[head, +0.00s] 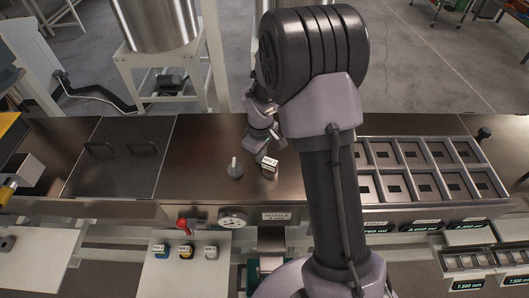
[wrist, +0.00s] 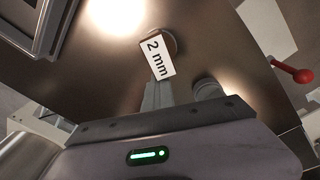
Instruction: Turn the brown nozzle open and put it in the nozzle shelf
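The brown nozzle (wrist: 157,54) carries a white "2 mm" label and stands on the brown metal deck. It also shows in the head view (head: 269,168), right of a grey knob. My gripper (wrist: 157,88) reaches it from behind in the head view. In the wrist view its two grey fingers lie close together, with their tips at the label's edge and partly hidden by it. They appear shut on the nozzle. The nozzle shelf (head: 432,206) is a grey rack of square compartments with dark slots at the right, with number displays along its front.
A grey knob (head: 235,168) stands close left of the nozzle. A red lever (head: 183,226), a round gauge (head: 233,217) and several buttons (head: 186,251) line the front. A second tray (head: 485,261) lies lower right. My arm crosses between nozzle and shelf in the head view.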

